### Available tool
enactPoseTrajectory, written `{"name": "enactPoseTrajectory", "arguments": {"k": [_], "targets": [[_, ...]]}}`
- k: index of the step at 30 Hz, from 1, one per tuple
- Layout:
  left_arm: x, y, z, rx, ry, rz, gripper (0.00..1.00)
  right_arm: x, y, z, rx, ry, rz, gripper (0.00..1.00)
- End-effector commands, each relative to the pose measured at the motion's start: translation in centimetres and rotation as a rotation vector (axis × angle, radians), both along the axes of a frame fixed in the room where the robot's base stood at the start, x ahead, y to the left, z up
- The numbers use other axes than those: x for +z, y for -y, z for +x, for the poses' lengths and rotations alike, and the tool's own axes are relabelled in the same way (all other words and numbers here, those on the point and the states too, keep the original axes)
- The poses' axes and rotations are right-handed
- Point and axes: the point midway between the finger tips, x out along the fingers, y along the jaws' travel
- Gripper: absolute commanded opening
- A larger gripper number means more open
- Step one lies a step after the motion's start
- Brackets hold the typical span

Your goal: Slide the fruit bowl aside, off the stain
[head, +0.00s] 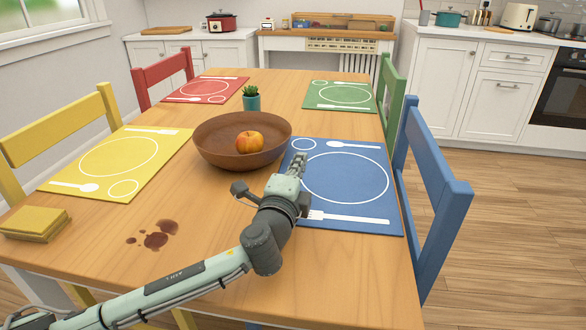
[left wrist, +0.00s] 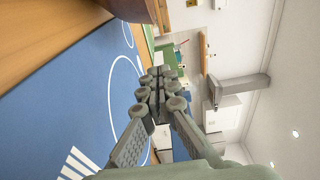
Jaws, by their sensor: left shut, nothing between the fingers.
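The dark red-brown stain (head: 157,239) lies on bare wood nearer the front left, apart from the bowl and uncovered. My left gripper (head: 301,158) is shut and empty, just right of the bowl above the blue placemat; I cannot tell whether it touches the bowl. In the left wrist view, its closed fingers (left wrist: 158,75) point away, with part of the bowl (left wrist: 132,8) at the top edge. My right gripper is not in view.
Blue (head: 345,180), yellow (head: 112,160), red (head: 205,90) and green (head: 340,96) placemats lie around the table. A small potted plant (head: 251,102) stands close behind the bowl. Folded yellow cloths (head: 36,223) lie at the left front.

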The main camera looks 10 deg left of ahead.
Motion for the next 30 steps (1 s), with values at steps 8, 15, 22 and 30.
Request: {"name": "enactPoseTrajectory", "arguments": {"k": [8,15,22,30], "targets": [[0.1,-0.6,5.0,0.003,0.001,0.005,0.0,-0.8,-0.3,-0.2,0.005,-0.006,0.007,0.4],[0.0,-2.9,5.8,0.001,-0.001,0.002,0.0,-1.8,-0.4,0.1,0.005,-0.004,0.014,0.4],[-0.1,-3.2,5.9,0.0,-0.001,-0.001,0.0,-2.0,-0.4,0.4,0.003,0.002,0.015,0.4],[-0.2,-4.1,6.2,0.003,-0.003,0.0,0.0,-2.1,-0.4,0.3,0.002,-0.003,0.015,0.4]]}}
